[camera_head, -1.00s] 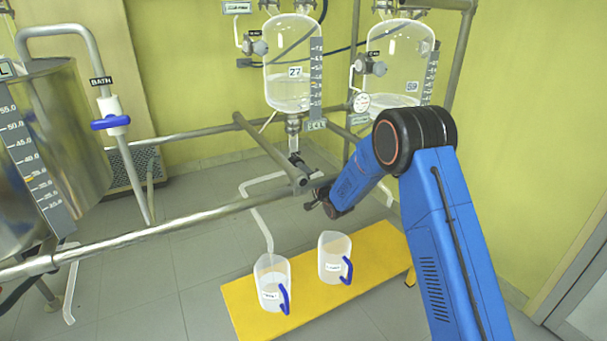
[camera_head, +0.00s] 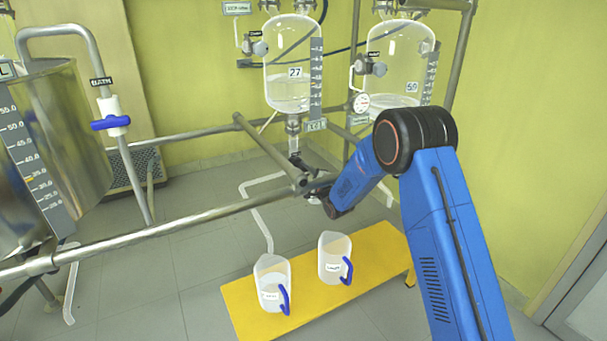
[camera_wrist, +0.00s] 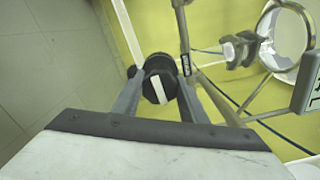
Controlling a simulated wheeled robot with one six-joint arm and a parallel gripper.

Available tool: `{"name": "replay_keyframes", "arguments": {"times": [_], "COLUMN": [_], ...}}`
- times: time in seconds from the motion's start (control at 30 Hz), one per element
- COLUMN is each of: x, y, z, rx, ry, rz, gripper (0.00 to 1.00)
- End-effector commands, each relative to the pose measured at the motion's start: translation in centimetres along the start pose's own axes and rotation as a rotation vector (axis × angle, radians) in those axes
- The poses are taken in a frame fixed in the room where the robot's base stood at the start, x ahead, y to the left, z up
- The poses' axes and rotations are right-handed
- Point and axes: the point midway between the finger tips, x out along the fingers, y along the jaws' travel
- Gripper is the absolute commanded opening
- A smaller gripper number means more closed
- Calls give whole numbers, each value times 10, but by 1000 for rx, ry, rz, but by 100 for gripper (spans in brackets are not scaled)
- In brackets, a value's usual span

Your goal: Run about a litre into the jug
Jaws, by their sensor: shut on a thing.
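My gripper (camera_wrist: 159,98) is shut on a black knob (camera_wrist: 154,66) with a white stripe, held between its two fingers in the wrist view. In the head view my gripper (camera_head: 314,194) is at the pipe frame just below the glass reactor marked 27 (camera_head: 289,92), which holds clear liquid. A pale outlet tube (camera_head: 258,222) runs down to the left jug (camera_head: 271,272), clear with a blue handle. Its label is too small to read, and its liquid level is hard to make out. A second similar jug (camera_head: 333,250) stands to its right.
Both jugs stand on a low yellow bench (camera_head: 378,250). Horizontal steel pipes (camera_head: 170,226) cross in front of the reactors. A second glass reactor (camera_head: 394,65) is behind my arm. A steel vessel with a blue-handled BATH valve (camera_head: 110,123) is at the left.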

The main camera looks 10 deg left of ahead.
Motion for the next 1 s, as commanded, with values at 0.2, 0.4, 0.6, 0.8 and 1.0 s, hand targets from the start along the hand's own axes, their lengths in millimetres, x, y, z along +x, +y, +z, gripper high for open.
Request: {"name": "replay_keyframes", "arguments": {"times": [0.2, 0.4, 0.6, 0.8, 1.0], "x": [-1, -1, -1, 0, -7], "y": [2, 2, 2, 1, 0], "z": [-2, -2, -2, -1, -1], "rx": [19, 19, 19, 18, 18], "ry": [4, 4, 4, 2, 2], "rz": [3, 3, 3, 2, 2], "gripper": [16, 16, 57, 57, 57]}}
